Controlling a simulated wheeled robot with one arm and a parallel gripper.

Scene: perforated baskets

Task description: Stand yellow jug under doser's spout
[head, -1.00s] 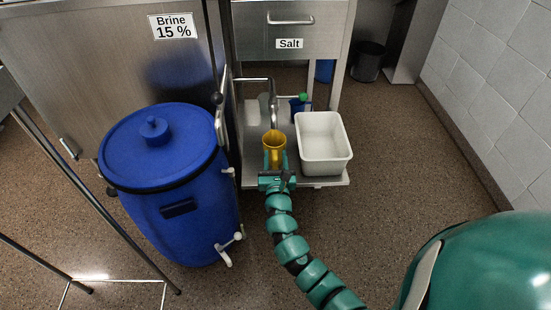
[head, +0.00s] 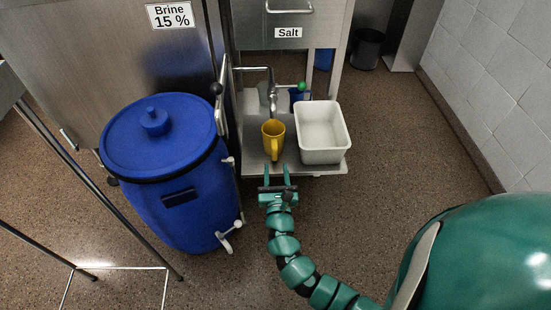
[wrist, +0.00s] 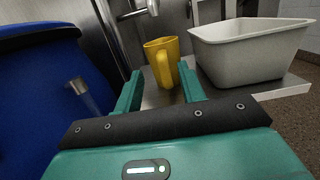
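The yellow jug (head: 273,137) stands upright on the low steel shelf (head: 254,160), its handle toward me. It also shows in the wrist view (wrist: 163,61), beyond my fingertips. The doser's spout (head: 273,101) is a bent metal pipe ending just above and behind the jug in the head view; in the wrist view the spout end (wrist: 149,10) is above the jug's left side. I cannot tell whether it is exactly over the opening. My gripper (head: 278,172) is open and empty, in front of the jug and apart from it.
A white tub (head: 322,135) stands right of the jug on the shelf. A blue barrel (head: 165,190) with taps stands close on the left. A small blue container (head: 299,97) is behind. The floor to the right (head: 400,150) is clear.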

